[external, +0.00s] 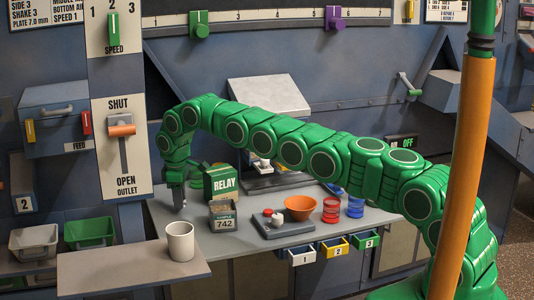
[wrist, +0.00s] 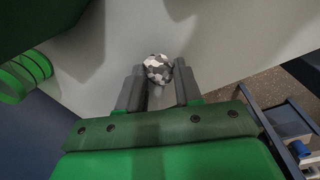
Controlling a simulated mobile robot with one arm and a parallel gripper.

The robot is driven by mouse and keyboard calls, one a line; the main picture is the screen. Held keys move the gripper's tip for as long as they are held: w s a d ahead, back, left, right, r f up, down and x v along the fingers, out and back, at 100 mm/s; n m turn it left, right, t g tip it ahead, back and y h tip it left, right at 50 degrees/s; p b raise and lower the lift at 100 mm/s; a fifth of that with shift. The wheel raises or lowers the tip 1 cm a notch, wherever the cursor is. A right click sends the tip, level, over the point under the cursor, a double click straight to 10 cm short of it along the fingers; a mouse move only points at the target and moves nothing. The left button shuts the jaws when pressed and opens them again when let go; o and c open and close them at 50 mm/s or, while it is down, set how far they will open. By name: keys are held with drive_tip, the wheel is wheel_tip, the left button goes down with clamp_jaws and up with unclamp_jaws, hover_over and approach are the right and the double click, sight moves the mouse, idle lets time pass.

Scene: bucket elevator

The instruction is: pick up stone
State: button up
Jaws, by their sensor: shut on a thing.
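The stone (wrist: 157,68) is a small rounded lump with grey, black and white patches. In the wrist view it sits between the tips of my two dark fingers, over the grey bench surface. My gripper (wrist: 159,72) is shut on it. In the external view my gripper (external: 180,206) points down at the left part of the grey bench (external: 195,238), left of the green RELAY box. The stone cannot be made out clearly there. Whether it touches the bench is hard to tell.
Close to my gripper stand the green RELAY box (external: 222,183) and a grey box marked 742 (external: 223,216). A white cup (external: 180,241) stands on the front ledge. An orange bowl (external: 300,208) and red and blue cans are further right. Two bins (external: 90,233) sit at left.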

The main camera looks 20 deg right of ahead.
drive_tip(key=shift+s+r, duration=0.1)
drive_tip(key=shift+r, duration=0.45)
drive_tip(key=shift+s+d+r, duration=0.15)
drive_tip(key=s+d+r, duration=0.6)
drive_tip(key=s+r, duration=0.3)
drive_tip(key=s, duration=0.2)
drive_tip(key=shift+s+d, duration=0.25)
idle(0.4)
idle(0.6)
